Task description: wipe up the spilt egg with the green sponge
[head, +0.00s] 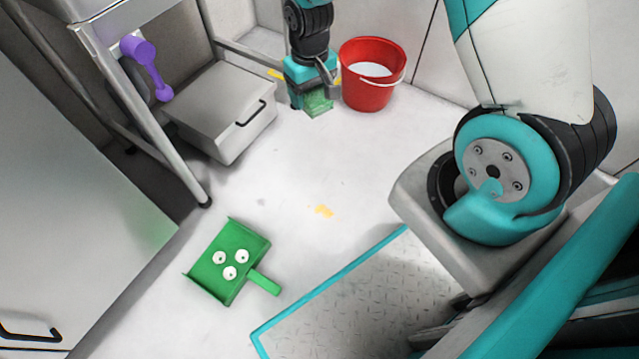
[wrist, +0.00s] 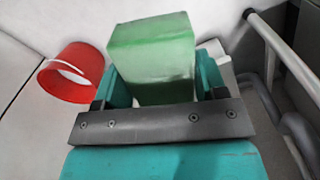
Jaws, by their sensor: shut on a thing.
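The green sponge (head: 318,104) is held in my gripper (head: 310,96), just left of the red bucket in the head view. In the wrist view the sponge (wrist: 152,55) sits between the two teal fingers of my gripper (wrist: 155,85), which is shut on it. The spilt egg (head: 323,211) is a small yellow patch on the pale floor in the middle of the head view, well nearer than the gripper. A yellow bit (head: 276,74) also shows just left of the gripper; I cannot tell what it is.
The red bucket (head: 368,92), with something white inside, stands beside my gripper; it also shows in the wrist view (wrist: 72,84). A green dustpan (head: 238,245) with three white round pieces lies front left. A grey drawer box (head: 220,115) stands left. Floor between is clear.

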